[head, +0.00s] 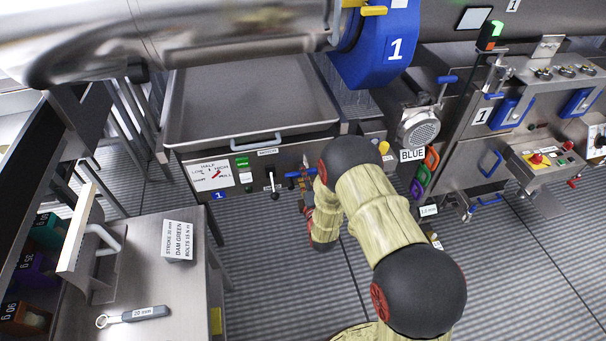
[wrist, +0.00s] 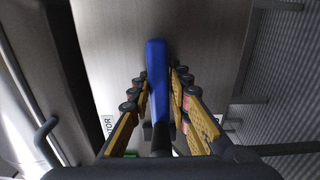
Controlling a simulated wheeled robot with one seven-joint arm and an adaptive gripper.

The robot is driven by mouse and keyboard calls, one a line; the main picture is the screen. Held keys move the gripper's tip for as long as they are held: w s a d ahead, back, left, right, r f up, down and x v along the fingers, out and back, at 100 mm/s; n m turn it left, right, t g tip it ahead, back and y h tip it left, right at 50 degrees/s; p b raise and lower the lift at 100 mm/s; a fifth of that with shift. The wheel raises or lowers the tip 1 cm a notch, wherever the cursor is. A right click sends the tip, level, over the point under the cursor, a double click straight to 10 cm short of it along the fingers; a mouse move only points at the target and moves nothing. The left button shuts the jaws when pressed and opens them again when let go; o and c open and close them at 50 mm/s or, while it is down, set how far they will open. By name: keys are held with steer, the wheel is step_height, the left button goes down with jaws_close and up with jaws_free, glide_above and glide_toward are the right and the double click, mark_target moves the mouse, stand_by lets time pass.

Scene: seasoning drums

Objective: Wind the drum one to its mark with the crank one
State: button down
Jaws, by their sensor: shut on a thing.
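Drum one is a long steel cylinder (head: 200,40) across the top of the head view, with a blue end piece (head: 375,55) marked 1. Below it is a steel control panel (head: 262,190) with a small blue 1 plate. A blue handle (head: 292,174), which looks like crank one, sticks out of the panel's right part. My gripper (head: 307,174) is at this handle, partly hidden by my arm. In the wrist view my gripper (wrist: 160,85) has its fingers on both sides of the blue handle (wrist: 157,65), shut on it. The drum's mark cannot be made out.
A steel tray (head: 250,100) sits under the drum. A black-knobbed lever (head: 273,185) stands just left of the blue handle. A white dial plate (head: 212,175) is further left. A bench (head: 140,260) with a wrench (head: 135,316) is at lower left. Machinery (head: 500,130) stands right.

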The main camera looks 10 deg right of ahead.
steer(key=shift+r, duration=0.15)
steer(key=c, duration=1.7)
jaws_free()
steer(key=s, duration=1.2)
